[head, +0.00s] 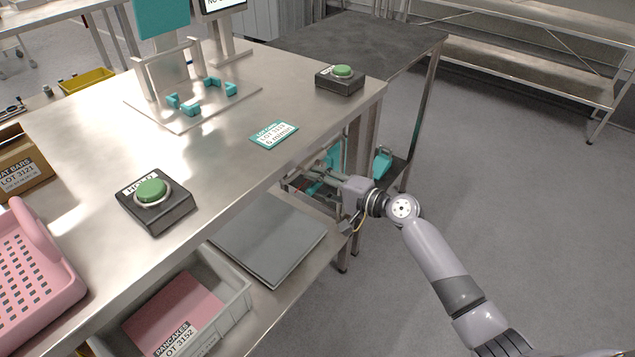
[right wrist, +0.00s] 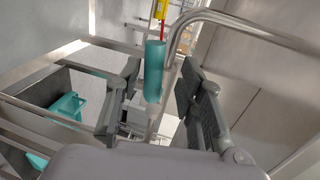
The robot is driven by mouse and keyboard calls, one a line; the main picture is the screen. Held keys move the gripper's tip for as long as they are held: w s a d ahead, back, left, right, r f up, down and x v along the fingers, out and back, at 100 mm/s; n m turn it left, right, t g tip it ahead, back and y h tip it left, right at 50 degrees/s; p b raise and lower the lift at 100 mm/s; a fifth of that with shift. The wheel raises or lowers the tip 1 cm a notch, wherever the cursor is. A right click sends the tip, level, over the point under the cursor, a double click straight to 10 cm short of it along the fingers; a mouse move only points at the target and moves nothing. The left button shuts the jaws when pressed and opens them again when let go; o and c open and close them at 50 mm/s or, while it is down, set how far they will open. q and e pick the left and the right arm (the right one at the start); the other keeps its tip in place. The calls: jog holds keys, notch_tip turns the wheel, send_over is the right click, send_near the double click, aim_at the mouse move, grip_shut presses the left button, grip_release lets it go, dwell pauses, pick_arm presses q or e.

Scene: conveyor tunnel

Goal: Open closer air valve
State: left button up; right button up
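My right gripper (head: 322,172) reaches in under the right end of the steel table, beside its legs. In the right wrist view its two dark fingers are spread apart and nothing is clamped between them. A teal cylinder (right wrist: 154,72) with a red rod and a yellow piece (right wrist: 161,9) above it shows between and beyond the fingers. I cannot tell whether this is part of the air valve. No air valve can be made out clearly in the head view, where the table and arm partly hide this area. My left gripper is not in view.
The steel table (head: 85,150) carries two green-button boxes (head: 153,200) (head: 340,79) and a teal label card (head: 273,135). A bent metal tube (right wrist: 235,24) runs close by the right finger. A lower shelf holds a grey panel (head: 270,238). The floor at right is clear.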

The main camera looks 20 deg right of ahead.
jog(key=v, duration=1.1)
